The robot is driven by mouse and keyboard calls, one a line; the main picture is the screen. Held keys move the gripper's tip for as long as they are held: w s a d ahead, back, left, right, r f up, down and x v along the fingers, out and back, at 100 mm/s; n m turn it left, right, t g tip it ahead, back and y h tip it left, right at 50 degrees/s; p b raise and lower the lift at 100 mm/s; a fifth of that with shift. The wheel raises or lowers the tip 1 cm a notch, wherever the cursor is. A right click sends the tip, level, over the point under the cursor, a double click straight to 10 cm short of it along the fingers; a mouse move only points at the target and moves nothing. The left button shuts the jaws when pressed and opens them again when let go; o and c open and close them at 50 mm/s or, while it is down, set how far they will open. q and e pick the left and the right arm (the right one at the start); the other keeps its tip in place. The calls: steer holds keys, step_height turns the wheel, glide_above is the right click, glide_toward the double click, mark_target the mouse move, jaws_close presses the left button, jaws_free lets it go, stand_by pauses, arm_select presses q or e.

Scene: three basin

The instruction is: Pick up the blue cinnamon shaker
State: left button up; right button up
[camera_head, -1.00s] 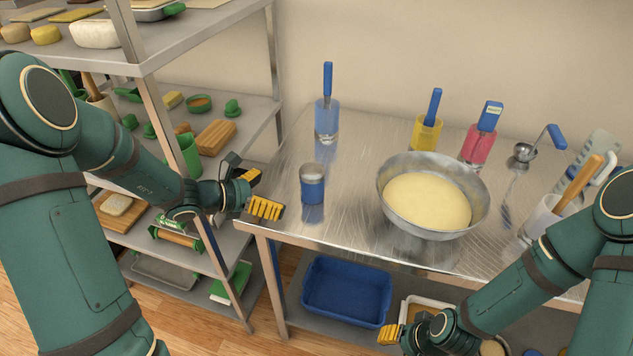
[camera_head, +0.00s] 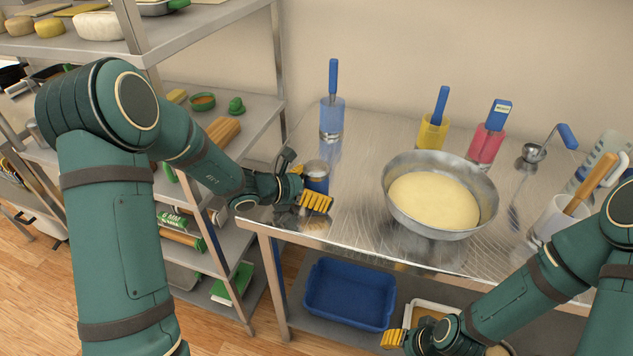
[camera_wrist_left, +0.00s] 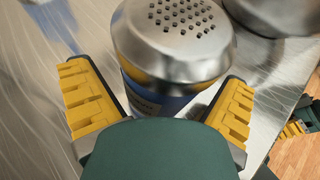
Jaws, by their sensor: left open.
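The blue cinnamon shaker (camera_head: 316,178) stands upright on the metal table near its left end. Its perforated silver lid and part of its blue body show large in the left wrist view (camera_wrist_left: 172,45). My left gripper (camera_head: 309,186) is open, with its yellow-padded fingers on either side of the shaker; it also shows in the left wrist view (camera_wrist_left: 160,105). The lower part of the shaker is hidden there by the gripper. I cannot tell whether the pads touch it. My right gripper (camera_head: 393,340) is low at the table's front, and its opening is unclear.
A metal bowl of yellow batter (camera_head: 440,215) stands right of the shaker. Blue (camera_head: 331,120), yellow (camera_head: 432,132) and red (camera_head: 486,143) containers stand behind. A shelf rack (camera_head: 215,60) is at left, and a blue basin (camera_head: 350,293) sits below.

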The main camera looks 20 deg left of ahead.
mark_target(317, 166)
arm_select(q)
steer(key=shift+c, duration=0.3)
steer(key=c, duration=1.3)
step_height(317, 166, up, 10)
steer(key=p, duration=0.3)
steer(key=o, duration=0.5)
steer(key=c, duration=0.5)
